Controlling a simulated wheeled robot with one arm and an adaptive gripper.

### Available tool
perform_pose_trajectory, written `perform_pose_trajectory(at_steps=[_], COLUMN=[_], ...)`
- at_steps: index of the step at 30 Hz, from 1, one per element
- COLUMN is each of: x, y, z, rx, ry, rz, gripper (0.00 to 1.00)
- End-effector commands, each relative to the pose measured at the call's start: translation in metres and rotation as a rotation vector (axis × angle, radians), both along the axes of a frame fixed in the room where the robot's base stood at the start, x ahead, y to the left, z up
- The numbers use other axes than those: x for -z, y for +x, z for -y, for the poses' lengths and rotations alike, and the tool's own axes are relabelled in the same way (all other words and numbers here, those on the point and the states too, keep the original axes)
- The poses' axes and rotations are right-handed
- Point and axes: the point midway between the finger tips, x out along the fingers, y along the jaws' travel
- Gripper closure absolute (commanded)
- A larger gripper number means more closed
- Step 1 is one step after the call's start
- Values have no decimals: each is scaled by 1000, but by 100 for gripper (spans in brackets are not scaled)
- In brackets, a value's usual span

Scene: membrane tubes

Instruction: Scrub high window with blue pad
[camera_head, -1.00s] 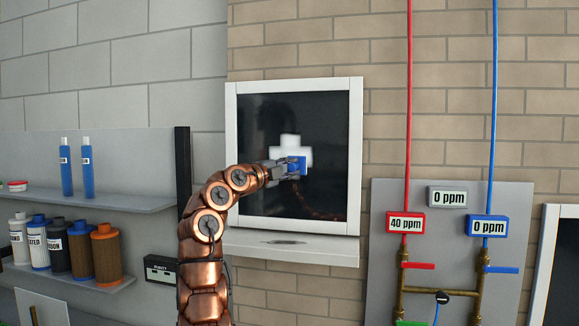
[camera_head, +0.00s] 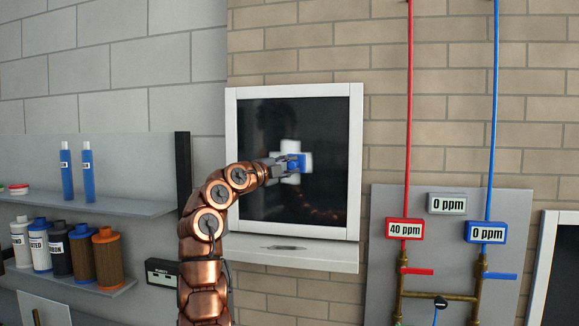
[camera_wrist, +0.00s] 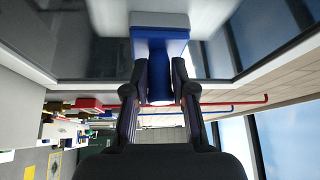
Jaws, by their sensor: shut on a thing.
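The high window has a white frame (camera_head: 231,150) and a dark glass pane (camera_head: 330,200) on the brick wall in the head view. A pale blocky patch (camera_head: 290,147) shows on the glass around the pad; I cannot tell whether it is a mark or a reflection. My gripper (camera_head: 288,164) is shut on the blue pad (camera_head: 298,162) in front of the pane's middle. In the wrist view, my gripper's dark fingers (camera_wrist: 159,75) flank the blue pad (camera_wrist: 160,40), a block with a rounded grip. Its far face is at or very near the glass; contact is unclear.
A white sill (camera_head: 300,255) with a small dark item juts out below the window. Shelves with bottles (camera_head: 83,245) and blue tubes (camera_head: 87,172) stand left. A grey panel (camera_head: 455,275) with red and blue pipes and ppm displays is at right.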

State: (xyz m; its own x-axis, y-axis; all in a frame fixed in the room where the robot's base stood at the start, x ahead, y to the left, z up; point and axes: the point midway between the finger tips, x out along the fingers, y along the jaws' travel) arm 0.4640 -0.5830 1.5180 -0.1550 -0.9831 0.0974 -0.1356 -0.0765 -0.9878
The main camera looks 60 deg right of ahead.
Motion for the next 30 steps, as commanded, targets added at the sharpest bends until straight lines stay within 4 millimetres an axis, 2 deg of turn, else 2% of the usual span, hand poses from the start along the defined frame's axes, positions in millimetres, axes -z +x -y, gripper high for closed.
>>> perform_pose_trajectory(at_steps=[10, 24, 30], x=[-1, -25, -27], y=[0, 0, 0], z=[0, -1, -1], rx=[0, 0, 0], ry=[0, -1, -1], rz=[-1, -1, -1], gripper=[100, 100, 100])
